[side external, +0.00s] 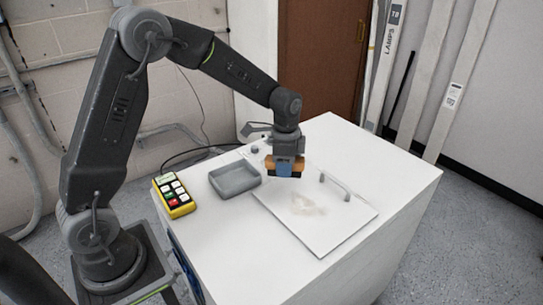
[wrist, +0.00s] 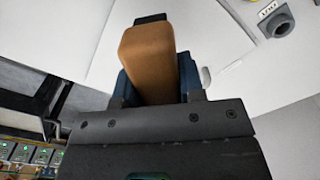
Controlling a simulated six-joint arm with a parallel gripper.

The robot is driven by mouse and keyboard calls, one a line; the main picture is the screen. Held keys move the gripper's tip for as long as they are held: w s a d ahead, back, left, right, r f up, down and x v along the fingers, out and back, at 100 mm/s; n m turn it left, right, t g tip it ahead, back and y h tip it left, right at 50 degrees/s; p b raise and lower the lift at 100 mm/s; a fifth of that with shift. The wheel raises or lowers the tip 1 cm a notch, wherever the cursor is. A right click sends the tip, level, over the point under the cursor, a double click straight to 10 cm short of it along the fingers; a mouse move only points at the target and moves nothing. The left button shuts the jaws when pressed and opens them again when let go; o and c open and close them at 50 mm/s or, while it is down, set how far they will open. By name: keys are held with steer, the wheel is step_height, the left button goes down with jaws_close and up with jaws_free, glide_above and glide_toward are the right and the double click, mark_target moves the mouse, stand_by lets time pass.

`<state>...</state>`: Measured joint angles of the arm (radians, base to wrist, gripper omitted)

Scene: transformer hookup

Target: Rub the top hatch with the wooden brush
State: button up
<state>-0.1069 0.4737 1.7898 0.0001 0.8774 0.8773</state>
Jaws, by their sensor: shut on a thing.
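The wooden brush (wrist: 148,62) is an orange-brown block with a dark end, held in my gripper. My gripper (wrist: 150,88) has blue fingers shut on both sides of it. In the side view, my gripper (side external: 285,170) points down with the brush (side external: 271,164) over the back left part of the top hatch. The top hatch (side external: 325,235) is a flat white panel with a handle (side external: 335,184) and a brownish smudge (side external: 307,204) near its middle. The smudge is in front of the brush. I cannot tell whether the brush touches the hatch.
A grey tray (side external: 235,180) and a yellow keypad box (side external: 174,195) stand left of the hatch on the white cabinet top (side external: 395,180). A round grey fitting (wrist: 278,22) with a label shows in the wrist view. The cabinet's right side is clear.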

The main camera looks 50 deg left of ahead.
mark_target(295, 188)
steer(key=shift+f, duration=3.6)
steer(key=shift+d+f, duration=0.25)
steer(key=shift+d, duration=6.45)
steer(key=shift+c, duration=0.3)
steer(key=shift+w+d, duration=0.1)
steer(key=shift+d, duration=0.1)
steer(key=shift+w+a, duration=0.2)
steer(key=shift+w, duration=0.5)
steer(key=shift+a, duration=6.45)
steer(key=shift+w+a, duration=0.3)
steer(key=shift+w, duration=0.4)
steer(key=shift+d, duration=6.85)
steer(key=shift+w, duration=0.65)
steer(key=shift+a, duration=6.7)
steer(key=shift+a+r, duration=0.1)
steer(key=shift+a, duration=0.1)
step_height(295, 188, up, 8)
